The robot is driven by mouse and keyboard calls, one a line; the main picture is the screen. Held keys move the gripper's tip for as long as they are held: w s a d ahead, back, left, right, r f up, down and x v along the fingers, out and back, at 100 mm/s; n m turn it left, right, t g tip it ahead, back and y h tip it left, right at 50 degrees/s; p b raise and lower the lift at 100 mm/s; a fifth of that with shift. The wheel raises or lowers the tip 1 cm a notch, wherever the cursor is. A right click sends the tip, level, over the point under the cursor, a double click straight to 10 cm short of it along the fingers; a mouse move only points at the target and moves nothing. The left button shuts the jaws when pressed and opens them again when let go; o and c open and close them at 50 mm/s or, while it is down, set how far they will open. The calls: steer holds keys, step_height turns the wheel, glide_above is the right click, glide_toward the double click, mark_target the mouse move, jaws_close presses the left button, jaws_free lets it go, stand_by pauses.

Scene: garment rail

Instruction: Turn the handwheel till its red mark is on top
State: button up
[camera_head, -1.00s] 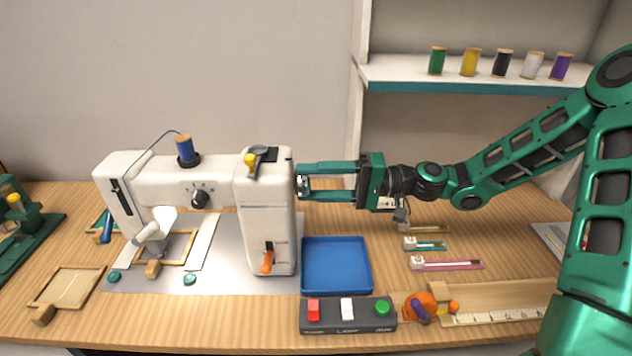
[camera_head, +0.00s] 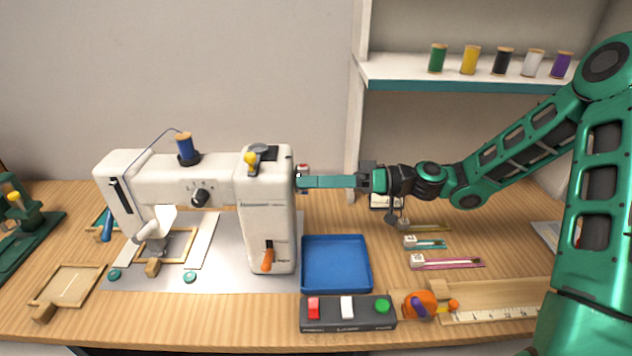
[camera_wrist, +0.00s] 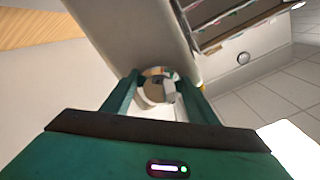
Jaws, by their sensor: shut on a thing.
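The white sewing machine (camera_head: 268,215) stands on the table with its handwheel (camera_head: 302,168) on the right end of its body. Only a small part of the wheel shows there, with a small reddish patch at its upper edge. My gripper (camera_head: 303,181) reaches in from the right and is shut on the handwheel, its two fingers lined up as one band. In the wrist view the wheel (camera_wrist: 158,86) sits between the fingertips of my gripper (camera_wrist: 160,80). I cannot make out the red mark clearly there.
A blue tray (camera_head: 336,264) lies below my gripper, with a button box (camera_head: 348,314) in front of it. A shelf with several thread spools (camera_head: 470,62) stands behind my arm. Small tools (camera_head: 446,264) lie at the right. The space above the gripper is clear.

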steer(key=shift+f, duration=0.2)
stand_by(0.4)
steer(key=o, duration=1)
steer(key=shift+w, duration=0.1)
steer(key=d, duration=1)
steer(key=shift+d, duration=0.4)
